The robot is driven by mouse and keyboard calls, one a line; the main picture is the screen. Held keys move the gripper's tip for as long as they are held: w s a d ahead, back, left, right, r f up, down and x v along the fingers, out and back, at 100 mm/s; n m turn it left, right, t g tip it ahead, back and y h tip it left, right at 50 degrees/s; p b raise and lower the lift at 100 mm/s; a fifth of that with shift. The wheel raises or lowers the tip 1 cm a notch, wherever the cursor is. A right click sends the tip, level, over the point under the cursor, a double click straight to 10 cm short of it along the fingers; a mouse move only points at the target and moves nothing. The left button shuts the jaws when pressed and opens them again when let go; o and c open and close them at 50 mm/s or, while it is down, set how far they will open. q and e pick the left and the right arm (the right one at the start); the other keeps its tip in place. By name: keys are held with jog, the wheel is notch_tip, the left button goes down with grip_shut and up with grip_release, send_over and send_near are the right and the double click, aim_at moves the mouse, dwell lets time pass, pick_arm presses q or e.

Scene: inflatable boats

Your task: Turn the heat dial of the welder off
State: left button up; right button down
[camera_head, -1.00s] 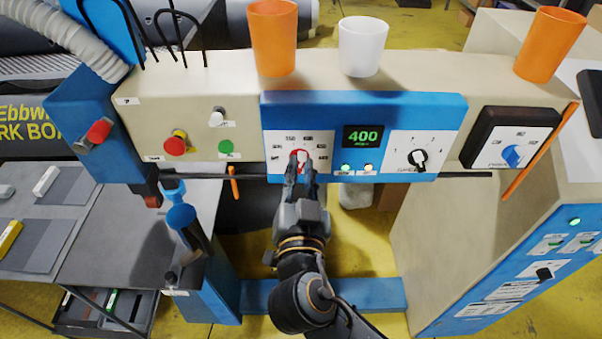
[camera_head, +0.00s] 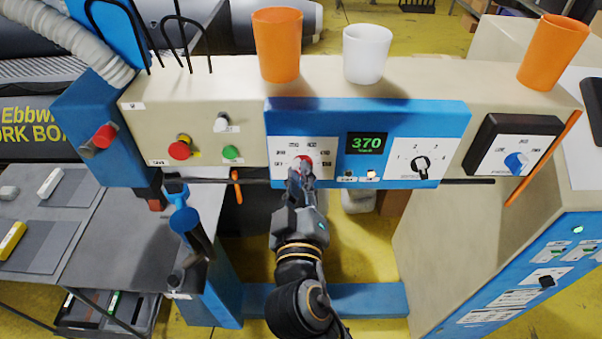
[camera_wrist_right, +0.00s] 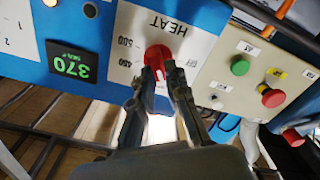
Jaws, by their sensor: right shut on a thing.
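The welder's blue control panel (camera_head: 365,112) runs across the middle of the head view. Its heat dial (camera_head: 303,162) is a red knob on a white scale plate at the panel's left, partly hidden by my gripper. In the right wrist view the red heat dial (camera_wrist_right: 157,57) sits under the word HEAT, seen upside down. My right gripper (camera_head: 300,178) is shut on this dial; its fingers (camera_wrist_right: 163,80) lie on both sides of the knob in the wrist view. The green display (camera_head: 367,144) reads 370. My left gripper is not in view.
A black dial (camera_head: 421,163) is on the panel's right, and a blue dial (camera_head: 516,161) is further right. A red button (camera_head: 180,150) and green button (camera_head: 231,152) are at left. Orange and white cups (camera_head: 367,54) stand on top. A grey table (camera_head: 130,235) is at lower left.

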jog(key=n, duration=1.2)
jog(key=shift+a+f+n, duration=0.1)
jog(key=shift+f+n, duration=0.15)
jog(key=shift+n, duration=0.05)
dwell(0.4)
jog(key=c, duration=1.4)
grip_release()
jog(key=shift+w, duration=0.1)
jog(key=shift+o, duration=0.3)
jog(key=shift+f, duration=0.1)
